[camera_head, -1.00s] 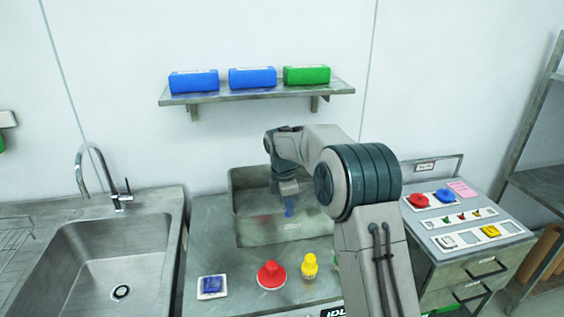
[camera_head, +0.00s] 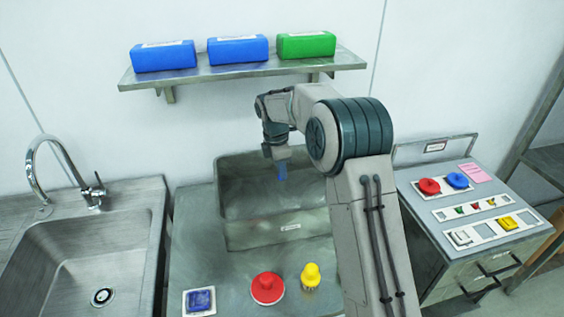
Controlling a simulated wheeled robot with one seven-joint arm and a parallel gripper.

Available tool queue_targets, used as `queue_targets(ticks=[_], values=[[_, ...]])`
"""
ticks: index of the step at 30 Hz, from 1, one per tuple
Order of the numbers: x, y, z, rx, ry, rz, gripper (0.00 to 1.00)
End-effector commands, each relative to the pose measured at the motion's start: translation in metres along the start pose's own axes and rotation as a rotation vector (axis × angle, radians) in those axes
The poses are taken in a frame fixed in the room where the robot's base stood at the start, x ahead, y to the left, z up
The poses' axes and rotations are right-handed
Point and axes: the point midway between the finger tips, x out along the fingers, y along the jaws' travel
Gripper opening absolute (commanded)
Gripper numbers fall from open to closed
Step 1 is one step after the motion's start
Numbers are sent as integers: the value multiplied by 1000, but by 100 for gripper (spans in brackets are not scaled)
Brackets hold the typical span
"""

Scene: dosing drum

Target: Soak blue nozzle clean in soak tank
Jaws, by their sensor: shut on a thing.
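My gripper (camera_head: 278,155) points down over the soak tank (camera_head: 289,227), a grey metal basin on the counter. It is shut on the blue nozzle (camera_head: 282,171), which hangs below the fingers. The nozzle appears above the tank or within its upper part; I cannot tell its exact height against the rim. Part of the tank's right side is hidden behind my arm.
A red part (camera_head: 267,288), a yellow part (camera_head: 311,276) and a blue square pad (camera_head: 201,300) stand on the counter in front of the tank. A sink (camera_head: 85,262) is at left, a panel cabinet (camera_head: 470,215) at right. A shelf (camera_head: 240,70) holds boxes above.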

Motion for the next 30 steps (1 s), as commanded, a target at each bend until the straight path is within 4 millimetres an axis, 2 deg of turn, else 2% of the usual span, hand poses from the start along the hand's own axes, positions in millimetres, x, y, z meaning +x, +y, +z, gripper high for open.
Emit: queue_targets(ticks=[12, 30], values=[[47, 0, -4, 3, 0, -1, 0], [107, 0, -10, 4, 0, -2, 0]])
